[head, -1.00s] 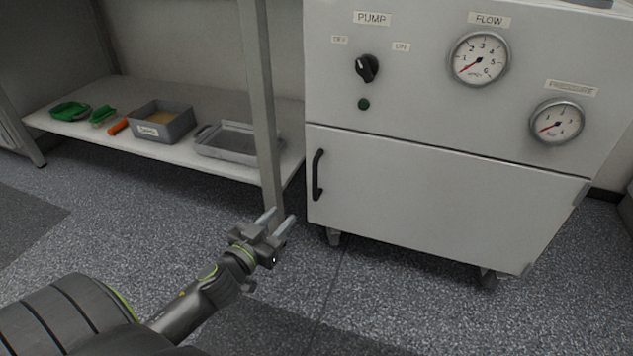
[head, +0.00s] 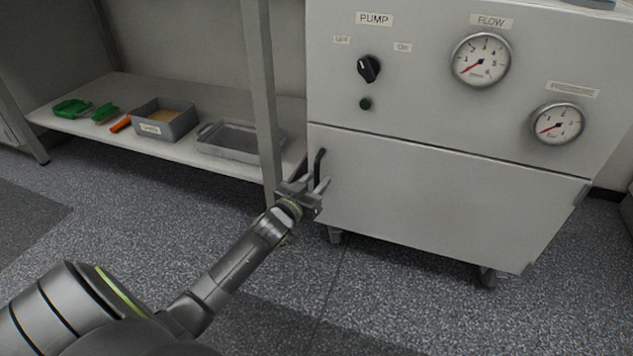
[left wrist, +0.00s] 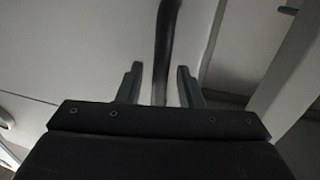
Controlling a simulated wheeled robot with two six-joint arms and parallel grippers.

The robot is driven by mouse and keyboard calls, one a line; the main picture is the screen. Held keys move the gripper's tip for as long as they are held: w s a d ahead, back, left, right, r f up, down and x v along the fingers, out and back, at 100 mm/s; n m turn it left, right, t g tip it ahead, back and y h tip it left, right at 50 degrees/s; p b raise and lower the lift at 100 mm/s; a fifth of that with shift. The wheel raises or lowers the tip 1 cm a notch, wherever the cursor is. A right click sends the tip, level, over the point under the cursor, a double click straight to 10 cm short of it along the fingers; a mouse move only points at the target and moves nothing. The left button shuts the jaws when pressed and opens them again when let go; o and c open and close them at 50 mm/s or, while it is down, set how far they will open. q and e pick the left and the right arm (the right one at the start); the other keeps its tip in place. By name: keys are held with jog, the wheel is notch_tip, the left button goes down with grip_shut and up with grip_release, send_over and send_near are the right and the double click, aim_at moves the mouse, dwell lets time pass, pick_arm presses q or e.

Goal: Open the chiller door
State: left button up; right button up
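The chiller door (head: 430,200) is the pale lower panel of the cabinet and looks closed. Its black vertical handle (head: 319,163) is at the door's left edge. My left gripper (head: 311,178) is at the handle in the head view, hiding its lower part. In the left wrist view the two fingers of my left gripper (left wrist: 160,84) are apart, with the dark handle (left wrist: 163,50) running between them. I see a gap on both sides of the handle, so the fingers do not clasp it. My right gripper is not in view.
Above the door is a panel with a pump knob (head: 369,68), a flow gauge (head: 481,60) and a pressure gauge (head: 557,124). A shelf post (head: 261,100) stands close left of my gripper. The low shelf holds a grey bin (head: 165,122) and a tray (head: 240,141). The floor in front is clear.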

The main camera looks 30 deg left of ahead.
pick_arm(q)
jog(key=shift+w, duration=0.3)
grip_shut()
jog(key=shift+s, duration=0.1)
